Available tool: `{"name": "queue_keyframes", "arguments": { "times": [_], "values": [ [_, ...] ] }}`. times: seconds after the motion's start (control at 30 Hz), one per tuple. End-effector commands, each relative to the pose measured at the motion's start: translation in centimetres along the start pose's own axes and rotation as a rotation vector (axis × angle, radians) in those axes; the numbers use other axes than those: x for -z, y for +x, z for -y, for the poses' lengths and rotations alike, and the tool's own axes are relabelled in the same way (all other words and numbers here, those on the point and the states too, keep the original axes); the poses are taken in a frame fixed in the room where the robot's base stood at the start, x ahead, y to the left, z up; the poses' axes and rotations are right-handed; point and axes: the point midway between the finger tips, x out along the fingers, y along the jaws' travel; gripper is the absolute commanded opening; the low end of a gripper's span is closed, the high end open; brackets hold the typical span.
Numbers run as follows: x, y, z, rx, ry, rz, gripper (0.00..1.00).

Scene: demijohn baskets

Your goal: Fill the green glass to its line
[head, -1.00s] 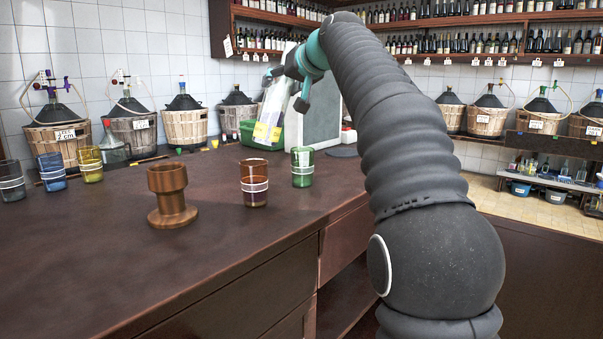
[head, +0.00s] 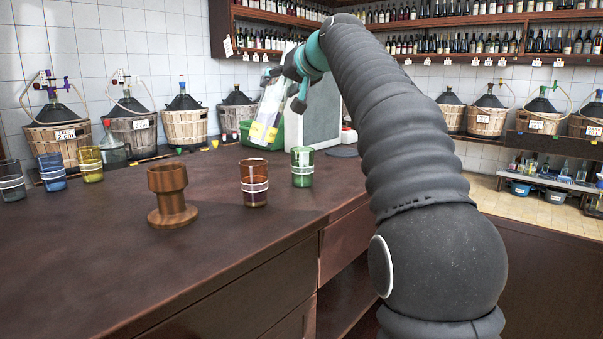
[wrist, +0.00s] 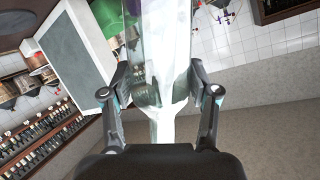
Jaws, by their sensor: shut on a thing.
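The green glass (head: 302,168) stands upright on the dark counter in the head view, with pale bands around it. I cannot make out a liquid level in it. My gripper (head: 284,82) is above and behind it, slightly left, shut on a clear glass vessel (head: 268,112). The vessel hangs tilted, with a yellow patch near its lower end. In the wrist view my gripper (wrist: 160,92) has its fingers on both sides of the clear vessel (wrist: 165,50), at a narrower part. The vessel's contents cannot be told.
An amber glass (head: 254,184) with dark contents stands left of the green glass. A wooden cup-shaped stand (head: 171,196) is further left. Yellow (head: 90,164), blue (head: 52,171) and grey (head: 11,181) glasses stand at far left. A green bin (head: 246,136) is behind. The front counter is clear.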

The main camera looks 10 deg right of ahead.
Motion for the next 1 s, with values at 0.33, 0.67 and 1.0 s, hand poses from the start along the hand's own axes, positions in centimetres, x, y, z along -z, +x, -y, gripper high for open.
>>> {"name": "queue_keyframes", "arguments": {
  "times": [0.33,0.67,1.0],
  "values": [
    [0.04,-0.08,0.19,0.007,0.013,-0.003,0.0],
    [0.03,-0.07,0.23,0.009,0.018,-0.003,0.0],
    [-0.05,-0.04,0.32,0.015,0.033,-0.003,0.0]
  ]
}}
